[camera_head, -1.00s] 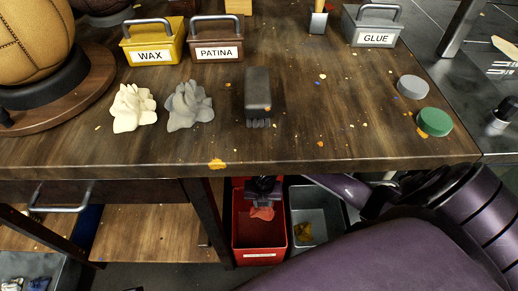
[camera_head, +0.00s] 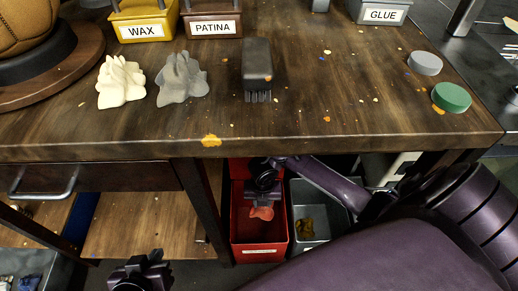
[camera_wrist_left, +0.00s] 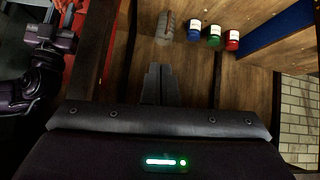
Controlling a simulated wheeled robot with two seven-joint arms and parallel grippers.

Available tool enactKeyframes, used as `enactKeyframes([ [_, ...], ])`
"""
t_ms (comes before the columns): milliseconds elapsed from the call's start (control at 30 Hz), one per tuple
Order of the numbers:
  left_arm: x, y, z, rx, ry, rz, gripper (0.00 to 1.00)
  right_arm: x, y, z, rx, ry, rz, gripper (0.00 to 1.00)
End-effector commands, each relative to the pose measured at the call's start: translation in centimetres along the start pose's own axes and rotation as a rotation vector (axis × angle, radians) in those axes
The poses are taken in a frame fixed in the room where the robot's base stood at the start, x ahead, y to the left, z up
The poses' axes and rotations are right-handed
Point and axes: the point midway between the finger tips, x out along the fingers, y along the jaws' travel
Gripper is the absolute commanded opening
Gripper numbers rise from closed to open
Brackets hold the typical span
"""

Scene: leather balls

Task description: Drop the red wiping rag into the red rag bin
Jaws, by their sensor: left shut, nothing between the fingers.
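The red rag bin (camera_head: 262,251) stands on the floor under the workbench. My right gripper (camera_head: 262,203) reaches down into it from the right. The red wiping rag (camera_head: 261,213) is right below its fingertips, inside the bin's outline. I cannot tell whether the fingers grip the rag or it lies free. My left gripper (camera_head: 141,270) is at the lower left of the head view, away from the bin. The left wrist view shows its fingers (camera_wrist_left: 160,72) together and empty. My right arm and part of the red bin (camera_wrist_left: 79,20) show at that view's left edge.
A wooden lower shelf (camera_head: 145,225) lies left. Small blue, green and red jars (camera_wrist_left: 214,37) show in the wrist view.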

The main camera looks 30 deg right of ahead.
Motion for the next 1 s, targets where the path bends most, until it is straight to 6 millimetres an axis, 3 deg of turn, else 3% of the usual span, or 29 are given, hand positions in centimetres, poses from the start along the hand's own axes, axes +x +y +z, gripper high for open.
enactKeyframes([
  [167,0.0,0.0,-0.1,0.0,0.001,0.0,0.0,0.0,0.0,0.0,0.0,0.0,0.0,0.05],
  [200,0.0,0.0,0.0,0.0,0.001,0.0,0.0,0.0,0.0,0.0,0.0,0.0,0.0,0.29],
  [400,0.0,0.0,0.0,0.0,0.0,0.0,0.0,0.0,0.0,0.0,0.0,0.0,0.0,0.53],
  [767,-0.1,0.0,0.6,-0.002,-0.033,-0.001,0.0,-0.5,0.0,0.0,0.0,-0.001,0.0,0.53],
  [1000,-1.1,-0.2,4.7,-0.015,-0.247,-0.006,0.0,-2.6,0.0,0.1,0.001,-0.002,0.0,0.53],
])
